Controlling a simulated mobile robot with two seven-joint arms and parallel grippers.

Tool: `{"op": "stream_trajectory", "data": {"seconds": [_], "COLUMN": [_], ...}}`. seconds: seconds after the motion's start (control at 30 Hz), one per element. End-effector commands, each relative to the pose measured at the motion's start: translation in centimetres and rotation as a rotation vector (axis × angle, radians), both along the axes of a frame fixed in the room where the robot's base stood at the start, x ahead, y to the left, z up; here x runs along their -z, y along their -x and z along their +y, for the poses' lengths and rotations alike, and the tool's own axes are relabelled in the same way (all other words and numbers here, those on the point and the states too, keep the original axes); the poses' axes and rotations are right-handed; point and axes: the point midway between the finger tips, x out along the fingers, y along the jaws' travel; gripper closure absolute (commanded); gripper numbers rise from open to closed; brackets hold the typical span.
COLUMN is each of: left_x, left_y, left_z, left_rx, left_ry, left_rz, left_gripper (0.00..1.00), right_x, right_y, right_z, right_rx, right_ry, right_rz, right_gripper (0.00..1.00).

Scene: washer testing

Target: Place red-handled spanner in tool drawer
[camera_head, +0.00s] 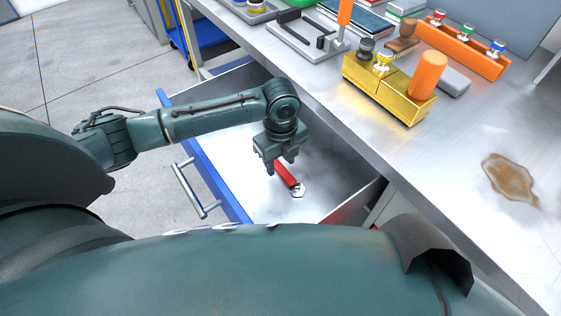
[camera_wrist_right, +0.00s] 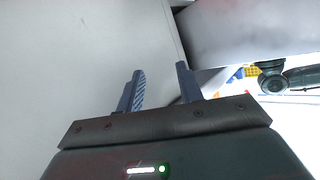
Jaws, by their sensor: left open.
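The red-handled spanner (camera_head: 285,175) is inside the open tool drawer (camera_head: 222,172), its red handle towards my gripper and its pale metal head towards the front right. My left gripper (camera_head: 279,164) is open, over the drawer, right at the upper end of the red handle. The fingers hide that end, and I cannot tell whether they touch it. The drawer has a blue front with a metal bar handle and a pale floor. My right gripper (camera_wrist_right: 161,78) shows in the right wrist view, its two fingers apart with nothing between them.
The metal workbench (camera_head: 450,150) is to the right of the drawer. It bears a yellow block (camera_head: 400,98) with an orange cylinder, an orange rack (camera_head: 460,50), a brush (camera_head: 402,40) and a brown stain (camera_head: 510,180). A blue cart (camera_head: 207,30) stands behind on the floor.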

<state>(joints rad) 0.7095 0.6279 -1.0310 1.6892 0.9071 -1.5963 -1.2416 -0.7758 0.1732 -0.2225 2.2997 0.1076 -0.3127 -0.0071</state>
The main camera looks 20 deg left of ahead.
Motion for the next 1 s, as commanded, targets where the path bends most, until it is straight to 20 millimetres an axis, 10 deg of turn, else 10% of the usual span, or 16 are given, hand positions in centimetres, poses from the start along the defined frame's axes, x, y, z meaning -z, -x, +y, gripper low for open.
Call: {"op": "stream_trajectory", "data": {"seconds": [0.5,1.0], "left_x": [-10.0,-10.9], "left_y": [-0.1,0.0], "left_z": [0.0,0.0], "left_rx": [0.0,-0.001], "left_ry": [0.001,0.0], "left_rz": [-0.002,0.0], "left_gripper": [0.57,0.57], "right_x": [0.3,0.3], "right_y": [-0.3,-0.7], "right_z": [1.0,1.0], "right_rx": [-0.023,-0.02], "right_ry": [-0.007,-0.01], "right_rz": [0.063,0.062], "right_gripper": [0.64,0.64]}}
